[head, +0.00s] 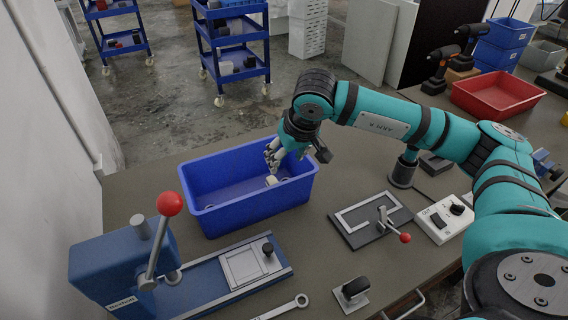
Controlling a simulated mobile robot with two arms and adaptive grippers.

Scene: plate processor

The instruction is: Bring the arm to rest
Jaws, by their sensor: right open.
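My right arm (380,118) is teal and reaches in from the right across the bench. Its gripper (277,160) is open and hangs over the right part of a blue bin (210,222). A small pale piece (271,181) lies in the bin just below the fingers, and other small items in the bin are hard to make out. The gripper looks empty and apart from the pale piece. My left gripper is not in the picture.
A blue press (120,265) with a red-knobbed lever stands front left. A clamp plate (370,220), a switch box (445,220) and a wrench (284,309) lie on the bench. A red tray (497,96) and drills (441,66) are at the back right. Blue carts stand beyond the bench.

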